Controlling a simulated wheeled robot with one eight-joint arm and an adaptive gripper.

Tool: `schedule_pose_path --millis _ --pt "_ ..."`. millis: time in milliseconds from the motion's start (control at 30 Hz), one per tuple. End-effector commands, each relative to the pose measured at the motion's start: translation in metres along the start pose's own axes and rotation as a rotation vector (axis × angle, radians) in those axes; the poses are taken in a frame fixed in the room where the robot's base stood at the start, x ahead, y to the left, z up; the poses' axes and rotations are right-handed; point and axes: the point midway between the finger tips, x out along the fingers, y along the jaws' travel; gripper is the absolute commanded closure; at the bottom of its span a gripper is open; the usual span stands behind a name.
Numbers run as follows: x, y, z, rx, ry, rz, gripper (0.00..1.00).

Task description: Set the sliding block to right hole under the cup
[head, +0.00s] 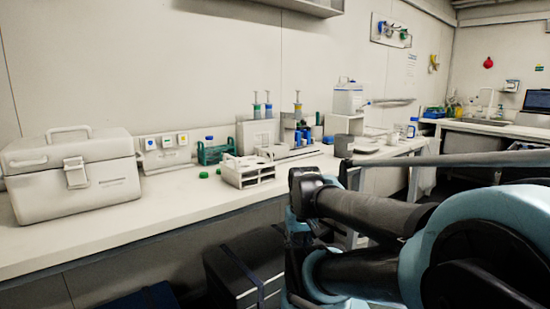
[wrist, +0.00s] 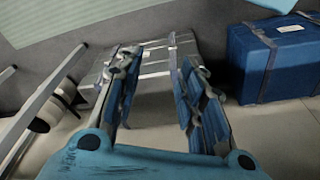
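A white holder with openings (head: 247,177) stands on the bench near its front edge. I cannot tell which part is the sliding block or its right hole. A dark grey cup-like cylinder (head: 343,146) stands farther right on the bench; what lies under it is hidden. My gripper (wrist: 158,66) shows in the wrist view with its two fingers spread apart and nothing between them. It points down toward the floor area, away from the bench top. In the head view my arm fills the lower right and the gripper is not visible.
A white case (head: 75,178) stands at the bench's left. A green tube rack (head: 215,152), syringes in a stand (head: 262,132) and a white bottle (head: 347,98) stand along the back. A blue case (wrist: 272,58) and grey case (wrist: 150,68) lie low by my gripper.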

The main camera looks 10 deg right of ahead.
Motion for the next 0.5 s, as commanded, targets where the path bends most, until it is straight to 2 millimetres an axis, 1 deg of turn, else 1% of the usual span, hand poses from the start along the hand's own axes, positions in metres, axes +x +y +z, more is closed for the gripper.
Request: schedule_pose_path --millis 33,67,167,267,300,367,400,467,500 --pt "-0.007 0.0 0.005 -0.002 0.01 -0.001 0.6" --pt "-0.01 0.0 0.003 -0.005 0.012 -0.002 0.6" --pt "-0.029 -0.001 -0.016 -0.025 0.018 -0.012 0.6" --pt "-0.058 -0.003 -0.048 -0.061 0.028 -0.026 0.6" --pt "-0.072 -0.003 -0.062 -0.078 0.034 -0.033 0.6" --pt "-0.092 -0.004 -0.084 -0.104 0.043 -0.045 0.6" --pt "-0.104 -0.004 -0.099 -0.122 0.048 -0.05 0.6" --pt "-0.122 -0.004 -0.12 -0.147 0.058 -0.06 0.6" --pt "-0.134 -0.003 -0.135 -0.164 0.064 -0.066 0.6"
